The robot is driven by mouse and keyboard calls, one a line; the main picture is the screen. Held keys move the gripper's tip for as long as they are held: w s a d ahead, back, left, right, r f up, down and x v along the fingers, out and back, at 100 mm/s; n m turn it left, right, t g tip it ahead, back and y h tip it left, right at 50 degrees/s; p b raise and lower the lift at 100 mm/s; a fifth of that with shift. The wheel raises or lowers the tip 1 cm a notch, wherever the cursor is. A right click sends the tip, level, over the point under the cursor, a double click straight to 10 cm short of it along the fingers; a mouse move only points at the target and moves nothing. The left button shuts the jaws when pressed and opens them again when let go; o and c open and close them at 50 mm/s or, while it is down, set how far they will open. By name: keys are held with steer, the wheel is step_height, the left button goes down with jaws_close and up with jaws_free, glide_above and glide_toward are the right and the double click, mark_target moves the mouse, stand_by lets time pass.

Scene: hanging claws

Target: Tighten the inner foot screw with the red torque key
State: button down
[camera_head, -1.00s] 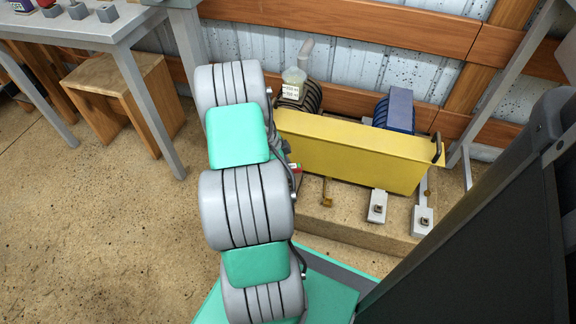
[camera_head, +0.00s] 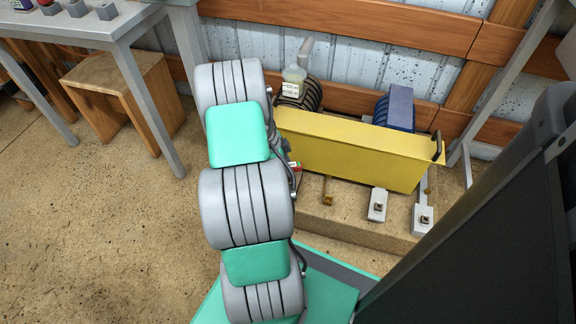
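A yellow guard panel (camera_head: 355,150) stands over a low plinth. Two pale feet jut out in front of it, the left foot (camera_head: 378,206) and the right foot (camera_head: 422,219), each with a dark square-looking screw on top. A small brass-coloured piece (camera_head: 327,199) sits on the plinth to their left. I cannot tell which is the inner foot screw. A small red and green bit (camera_head: 294,166) shows beside my arm at the panel's left end; I cannot tell whether it is the red torque key. My gripper is hidden behind my arm.
Behind the panel are a dark ribbed motor (camera_head: 299,97) with a clear bottle (camera_head: 294,76), and a blue ribbed unit (camera_head: 394,112). A grey table (camera_head: 110,32) and wooden stool (camera_head: 115,85) stand at left. Floor between is clear. A dark panel (camera_head: 500,230) fills the right.

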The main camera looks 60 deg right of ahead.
steer(key=shift+f, duration=0.1)
steer(key=shift+f+b, duration=0.8)
steer(key=shift+f, duration=0.15)
steer(key=shift+f, duration=0.1)
steer(key=shift+d+m+g+y+b, duration=0.1)
steer(key=shift+m+g+y+b, duration=0.25)
steer(key=shift+m+b, duration=0.6)
steer(key=shift+m, duration=0.35)
